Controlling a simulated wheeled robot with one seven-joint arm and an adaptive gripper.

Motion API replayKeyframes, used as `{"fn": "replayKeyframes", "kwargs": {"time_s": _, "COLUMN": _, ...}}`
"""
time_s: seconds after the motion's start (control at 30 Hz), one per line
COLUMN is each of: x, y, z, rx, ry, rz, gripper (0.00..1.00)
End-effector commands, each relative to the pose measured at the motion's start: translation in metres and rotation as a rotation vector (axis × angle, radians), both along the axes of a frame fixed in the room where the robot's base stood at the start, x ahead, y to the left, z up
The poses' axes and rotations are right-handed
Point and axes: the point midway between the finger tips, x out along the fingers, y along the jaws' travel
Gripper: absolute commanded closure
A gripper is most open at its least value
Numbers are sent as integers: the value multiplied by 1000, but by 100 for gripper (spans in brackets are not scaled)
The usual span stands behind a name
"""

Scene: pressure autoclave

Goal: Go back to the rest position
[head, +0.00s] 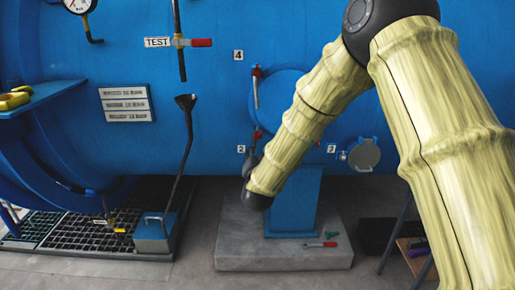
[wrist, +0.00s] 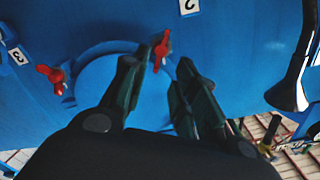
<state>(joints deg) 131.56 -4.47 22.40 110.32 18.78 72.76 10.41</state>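My arm (head: 432,115) reaches from the right of the head view across to the blue vessel (head: 200,120), bending down to the left. My gripper is mostly hidden behind the forearm in the head view. In the wrist view, my gripper (wrist: 160,66) has its two dark fingers apart, with a gap between the tips. A red valve handle (wrist: 162,48) shows at the gap, close to the left fingertip; I cannot tell whether they touch. I see nothing held. A second red handle (wrist: 50,75) is further left.
A red test valve handle (head: 201,43) and a black funnel pipe (head: 186,130) stick out left of my arm. A grey plinth (head: 240,255) carries a blue support (head: 293,205) and small tools. A floor grating (head: 90,232) lies left. A stool (head: 400,262) stands right.

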Motion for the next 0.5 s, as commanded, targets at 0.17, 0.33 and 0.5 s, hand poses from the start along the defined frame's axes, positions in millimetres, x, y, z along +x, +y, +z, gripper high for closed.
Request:
{"fn": "replayKeyframes", "kwargs": {"time_s": 0.17, "x": -6, "y": 0, "z": 0, "rx": 0, "ry": 1, "rz": 1, "gripper": 71}}
{"fn": "replayKeyframes", "kwargs": {"time_s": 0.33, "x": -6, "y": 0, "z": 0, "rx": 0, "ry": 1, "rz": 1, "gripper": 71}}
{"fn": "replayKeyframes", "kwargs": {"time_s": 0.5, "x": -8, "y": -2, "z": -7, "rx": -6, "ry": 16, "rz": 2, "gripper": 71}}
